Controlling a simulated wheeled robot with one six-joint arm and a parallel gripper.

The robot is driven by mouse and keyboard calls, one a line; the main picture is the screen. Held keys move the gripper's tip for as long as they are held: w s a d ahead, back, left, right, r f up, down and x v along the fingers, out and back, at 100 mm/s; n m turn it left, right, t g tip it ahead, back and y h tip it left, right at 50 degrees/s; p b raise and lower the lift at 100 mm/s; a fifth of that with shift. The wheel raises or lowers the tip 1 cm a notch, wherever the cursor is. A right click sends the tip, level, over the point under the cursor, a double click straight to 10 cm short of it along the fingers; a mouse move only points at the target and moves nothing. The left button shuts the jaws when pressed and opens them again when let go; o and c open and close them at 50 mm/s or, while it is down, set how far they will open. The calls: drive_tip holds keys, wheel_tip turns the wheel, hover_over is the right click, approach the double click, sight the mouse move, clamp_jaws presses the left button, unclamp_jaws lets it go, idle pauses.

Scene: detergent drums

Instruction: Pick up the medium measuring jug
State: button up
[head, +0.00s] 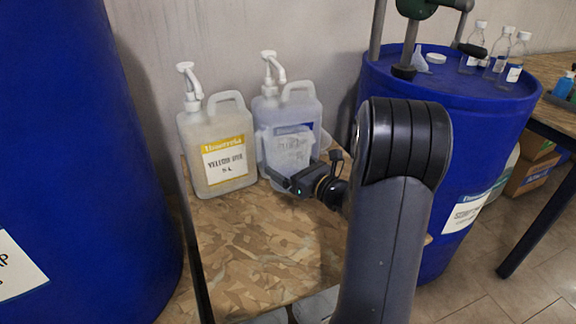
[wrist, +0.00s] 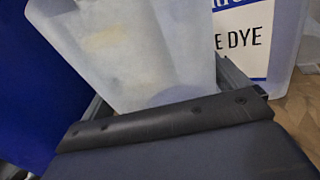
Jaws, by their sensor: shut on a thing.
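A translucent measuring jug (head: 288,148) stands upright in front of the blue-labelled jerrycan in the head view. My gripper (head: 302,169) is shut on it, with a finger on each side. In the wrist view the pale jug (wrist: 130,50) fills the upper left between the fingers of my gripper (wrist: 168,90). I cannot tell whether its base touches the wooden board. Its size relative to other jugs cannot be judged here.
A yellow-labelled pump jerrycan (head: 218,150) stands left of the blue-labelled pump jerrycan (head: 301,100). Both are on the wooden board (head: 255,250). A blue drum (head: 70,150) rises at left. Another blue drum (head: 490,125) at right carries bottles. The board's front is clear.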

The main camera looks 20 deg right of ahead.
drive_tip(key=s+p, duration=0.2)
drive_tip(key=s, duration=1.6)
